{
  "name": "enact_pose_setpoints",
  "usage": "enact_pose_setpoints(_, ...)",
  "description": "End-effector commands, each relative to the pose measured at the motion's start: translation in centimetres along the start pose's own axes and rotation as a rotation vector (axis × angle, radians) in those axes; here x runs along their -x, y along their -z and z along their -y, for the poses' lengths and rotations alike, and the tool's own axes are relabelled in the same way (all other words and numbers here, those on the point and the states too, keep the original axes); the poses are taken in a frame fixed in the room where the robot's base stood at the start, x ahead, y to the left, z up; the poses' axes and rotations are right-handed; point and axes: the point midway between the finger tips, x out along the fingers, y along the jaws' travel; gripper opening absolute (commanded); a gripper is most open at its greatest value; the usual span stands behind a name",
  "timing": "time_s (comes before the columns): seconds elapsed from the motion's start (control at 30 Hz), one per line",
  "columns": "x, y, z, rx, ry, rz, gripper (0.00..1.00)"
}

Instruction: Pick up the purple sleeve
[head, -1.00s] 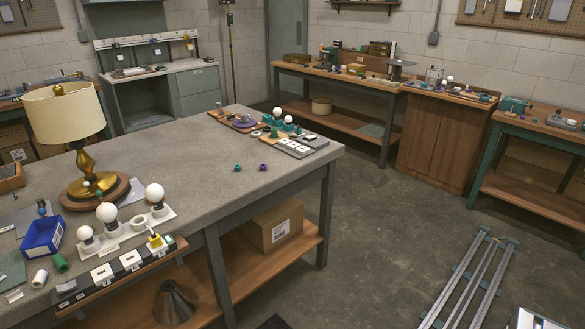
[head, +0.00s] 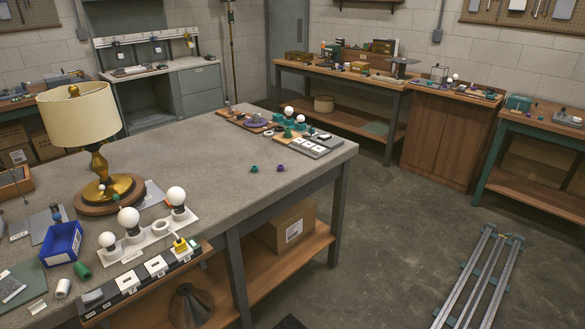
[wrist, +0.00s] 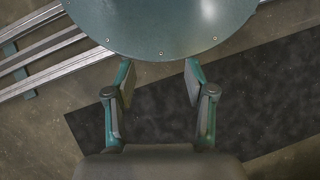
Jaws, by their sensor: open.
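A small purple sleeve (head: 280,168) stands on the grey workbench top (head: 225,205) near its right front edge, in the head view. A small green sleeve (head: 254,169) sits just to its left, apart from it. My gripper (wrist: 160,85) shows only in the wrist view, with its two fingers spread and nothing between them. It hangs above the floor and a dark mat, away from the bench. The purple sleeve is not in the wrist view.
A brass lamp (head: 95,150), white bulbs on a white strip (head: 150,236) and a blue bin (head: 64,243) crowd the bench's left. Boards with parts (head: 306,145) lie behind the sleeves. Floor rails (head: 480,275) lie at right. The bench middle is clear.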

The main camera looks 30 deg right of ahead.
Motion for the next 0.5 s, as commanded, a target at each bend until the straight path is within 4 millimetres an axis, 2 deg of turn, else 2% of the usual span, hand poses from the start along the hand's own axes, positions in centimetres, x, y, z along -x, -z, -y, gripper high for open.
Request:
enact_pose_setpoints(0.27,4.5,3.9,-0.5,0.050,-0.003,-0.036,0.54)
enact_pose_setpoints(0.37,6.8,5.6,-0.8,0.073,-0.006,-0.053,0.54)
enact_pose_setpoints(0.47,10.0,7.8,-1.2,0.102,-0.010,-0.075,0.54)
enact_pose_setpoints(0.5,11.8,8.8,-1.4,0.116,-0.013,-0.086,0.54)
